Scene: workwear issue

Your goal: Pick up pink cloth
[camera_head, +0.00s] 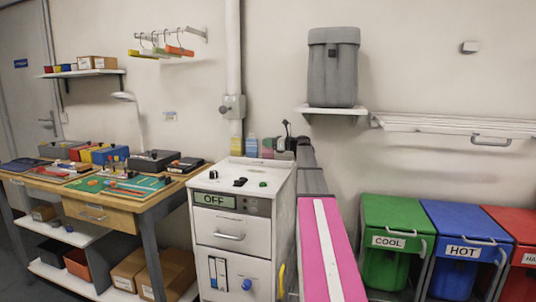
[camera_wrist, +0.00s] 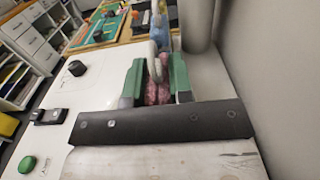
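My gripper (camera_wrist: 158,86) shows two green fingers in the wrist view, with a gap between them, at the back right of the white cabinet top. A pink, crumpled-looking thing (camera_wrist: 159,93) shows in that gap. I cannot tell whether it is the pink cloth, nor whether the fingers press on it. A pale curved thing partly covers it. In the head view, a small pink item (camera_head: 267,148) stands beside a blue bottle behind the cabinet top. My gripper's fingers are not clear there.
The white cabinet (camera_head: 230,235) reads OFF and has black knobs and a green button (camera_wrist: 27,163) on top. The wall pipe (camera_wrist: 196,18) and wall are close on the right in the wrist view. A cluttered wooden table (camera_head: 60,187) is left; green, blue and red bins stand right.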

